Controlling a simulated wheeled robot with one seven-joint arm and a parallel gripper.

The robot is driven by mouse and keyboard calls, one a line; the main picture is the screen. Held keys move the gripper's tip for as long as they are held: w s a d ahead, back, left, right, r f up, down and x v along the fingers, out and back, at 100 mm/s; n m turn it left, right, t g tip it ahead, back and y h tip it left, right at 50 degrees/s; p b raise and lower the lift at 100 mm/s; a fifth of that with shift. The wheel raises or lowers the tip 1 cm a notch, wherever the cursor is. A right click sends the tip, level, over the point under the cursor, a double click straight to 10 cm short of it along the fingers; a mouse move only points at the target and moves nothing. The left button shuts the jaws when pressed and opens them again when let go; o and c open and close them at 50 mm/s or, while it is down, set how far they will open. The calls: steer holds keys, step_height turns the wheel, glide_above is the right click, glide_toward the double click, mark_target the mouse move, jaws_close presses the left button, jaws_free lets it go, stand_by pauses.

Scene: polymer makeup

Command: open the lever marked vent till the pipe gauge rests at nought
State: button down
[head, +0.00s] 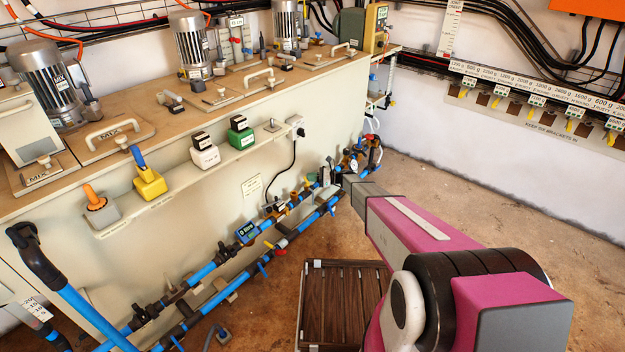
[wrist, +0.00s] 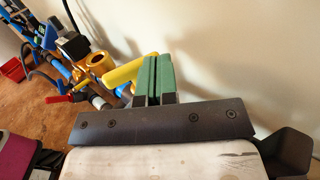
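In the wrist view my gripper's two green fingers (wrist: 157,78) are close together with only a thin dark gap. A yellow lever handle (wrist: 124,74) lies against or behind the left finger; I cannot tell if it is gripped. A red lever (wrist: 58,99) is farther left on the pipework. No vent label is readable. In the head view my arm reaches the far end of the blue pipes (head: 205,272), and my fingers are hidden there. A small blue gauge with a lit display (head: 246,232) sits on the upper pipe; its reading is too small to be sure of.
The pale cabinet wall (head: 215,205) stands close behind the pipes. Several other small levers line them. A brown slatted platform (head: 345,300) lies on the floor below my arm. The brown floor (head: 450,195) to the right is clear.

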steer(key=shift+w+a, duration=0.25)
steer(key=shift+a, duration=0.6)
stand_by(0.6)
